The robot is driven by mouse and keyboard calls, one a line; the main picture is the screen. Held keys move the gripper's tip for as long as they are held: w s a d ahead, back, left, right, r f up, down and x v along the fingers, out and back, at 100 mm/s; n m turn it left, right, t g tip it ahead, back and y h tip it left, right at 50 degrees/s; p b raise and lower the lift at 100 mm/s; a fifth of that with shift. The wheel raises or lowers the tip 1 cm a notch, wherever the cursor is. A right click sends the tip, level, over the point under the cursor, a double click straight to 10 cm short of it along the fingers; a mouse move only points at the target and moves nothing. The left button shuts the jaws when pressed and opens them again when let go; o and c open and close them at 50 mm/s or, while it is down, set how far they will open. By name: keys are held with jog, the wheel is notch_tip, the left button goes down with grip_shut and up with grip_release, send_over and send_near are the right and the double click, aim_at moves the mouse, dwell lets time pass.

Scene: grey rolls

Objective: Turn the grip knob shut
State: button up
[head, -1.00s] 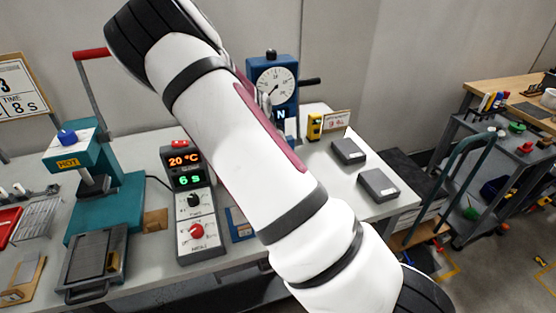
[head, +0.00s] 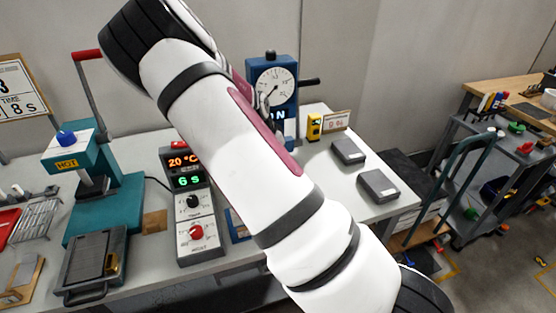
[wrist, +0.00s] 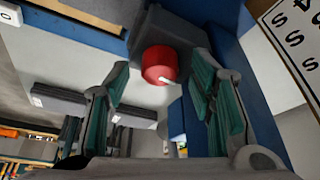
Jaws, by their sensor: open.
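A red round knob (wrist: 160,65) with a white pointer mark sits on a dark grey block (wrist: 183,27) in the wrist view. It lies ahead of my gripper (wrist: 159,73), between its two spread teal-padded fingers. The gripper is open, and I see no clear contact with the knob. In the head view, the blue gauge device (head: 272,72) with a round dial and black side handle stands behind my arm. My arm hides the lower part of this device and most of the gripper; the red knob cannot be made out there.
A control box (head: 195,205) with a black and a red dial stands left of my arm, and a teal press (head: 100,195) further left. A yellow device (head: 314,127) and two grey blocks (head: 348,151) lie on the right of the table.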

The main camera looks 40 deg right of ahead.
jog(key=v, duration=1.2)
